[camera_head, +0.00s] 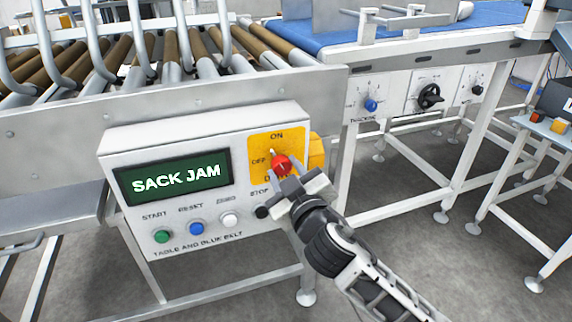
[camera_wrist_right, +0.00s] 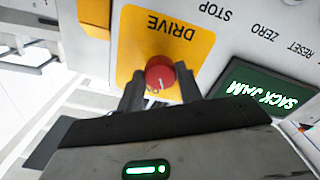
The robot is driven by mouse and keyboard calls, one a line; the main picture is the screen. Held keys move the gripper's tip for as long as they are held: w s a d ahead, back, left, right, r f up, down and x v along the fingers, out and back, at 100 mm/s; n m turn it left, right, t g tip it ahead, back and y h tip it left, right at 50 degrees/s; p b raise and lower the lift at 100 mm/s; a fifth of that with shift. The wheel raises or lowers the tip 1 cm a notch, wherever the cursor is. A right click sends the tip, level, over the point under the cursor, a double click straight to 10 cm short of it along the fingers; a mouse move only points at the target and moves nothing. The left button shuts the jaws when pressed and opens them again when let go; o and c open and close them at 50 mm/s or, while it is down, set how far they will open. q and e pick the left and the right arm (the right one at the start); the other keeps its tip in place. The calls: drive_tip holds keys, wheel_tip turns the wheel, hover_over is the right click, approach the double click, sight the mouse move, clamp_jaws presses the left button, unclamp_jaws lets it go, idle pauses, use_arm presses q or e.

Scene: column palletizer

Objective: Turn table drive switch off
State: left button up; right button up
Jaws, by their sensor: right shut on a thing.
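The table drive switch is a red knob (camera_head: 281,163) on a yellow plate (camera_head: 292,143) at the right of the control box. ON is printed above it and OFF to its left. A pale mark at the knob points up and slightly left; I cannot tell its exact setting. My right gripper (camera_head: 287,176) reaches in from the lower right and is shut on the knob. In the right wrist view the red knob (camera_wrist_right: 160,72) sits between the two dark fingers (camera_wrist_right: 160,88), with DRIVE printed beside it. My left gripper is not in view.
The box's green display (camera_head: 175,178) reads SACK JAM. Below are a green START button (camera_head: 162,237), a blue RESET button (camera_head: 196,229), a white ZERO button (camera_head: 230,220) and a dark STOP button (camera_head: 262,212). A roller table (camera_head: 110,55) and blue belt (camera_head: 400,33) stand behind.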

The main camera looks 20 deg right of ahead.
drive_tip(key=shift+r+n+p, duration=0.15)
drive_tip(key=shift+n+p, duration=0.35)
drive_tip(key=shift+n, duration=0.5)
drive_tip(key=n+p, duration=0.2)
drive_tip(key=n, duration=0.2)
drive_tip(key=shift+n, duration=0.3)
drive_tip(key=shift+n+p, duration=0.6)
drive_tip(key=shift+n, duration=0.3)
drive_tip(key=shift+n+p, duration=0.7)
drive_tip(key=shift+n, duration=1)
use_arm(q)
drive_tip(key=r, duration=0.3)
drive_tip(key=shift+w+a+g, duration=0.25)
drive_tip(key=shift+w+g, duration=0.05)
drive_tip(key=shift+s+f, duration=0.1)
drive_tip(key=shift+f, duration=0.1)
use_arm(e)
drive_tip(key=shift+n, duration=0.3)
drive_tip(key=o, duration=1)
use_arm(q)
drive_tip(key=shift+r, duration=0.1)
use_arm(e)
drive_tip(key=shift+s, duration=0.1)
